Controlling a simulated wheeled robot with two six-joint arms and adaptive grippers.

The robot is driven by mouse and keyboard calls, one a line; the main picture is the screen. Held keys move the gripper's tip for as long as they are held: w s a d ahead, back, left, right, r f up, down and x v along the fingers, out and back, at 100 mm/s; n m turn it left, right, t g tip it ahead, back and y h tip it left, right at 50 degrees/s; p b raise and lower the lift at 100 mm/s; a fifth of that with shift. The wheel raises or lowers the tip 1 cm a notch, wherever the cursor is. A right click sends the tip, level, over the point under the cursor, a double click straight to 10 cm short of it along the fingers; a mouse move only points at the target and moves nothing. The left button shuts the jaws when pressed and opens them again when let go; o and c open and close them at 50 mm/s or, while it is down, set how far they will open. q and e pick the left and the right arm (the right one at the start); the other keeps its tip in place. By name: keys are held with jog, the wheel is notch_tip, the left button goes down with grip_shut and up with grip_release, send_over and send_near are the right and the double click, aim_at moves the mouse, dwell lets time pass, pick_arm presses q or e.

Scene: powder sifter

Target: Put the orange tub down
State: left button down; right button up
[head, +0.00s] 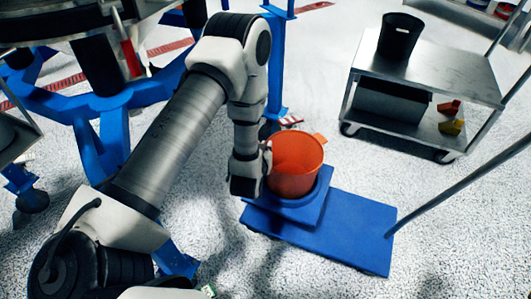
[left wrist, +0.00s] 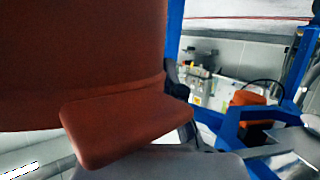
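The orange tub (head: 297,165) sits upright at the raised blue holder (head: 308,208) of a low blue cart (head: 350,243). One tab handle of the tub points to the upper right in the head view. My left gripper (head: 264,160) is at the tub's left side, with its fingers mostly hidden by my wrist. In the left wrist view the tub (left wrist: 80,60) fills the upper left, with a tab handle (left wrist: 125,128) close to the camera. A grey surface lies just below that handle. Whether the fingers close on the handle does not show. My right gripper is out of view.
A metal trolley (head: 430,70) with a black bin (head: 399,37) stands at the upper right. A blue frame (head: 105,100) under a large round vessel is at the upper left. The cart's slanting handle bar (head: 460,187) is at the right. Speckled floor is clear at lower right.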

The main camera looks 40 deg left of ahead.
pick_arm(q)
jog(key=shift+f, duration=0.4)
jog(key=c, duration=1.4)
grip_release()
jog(key=shift+o, duration=0.4)
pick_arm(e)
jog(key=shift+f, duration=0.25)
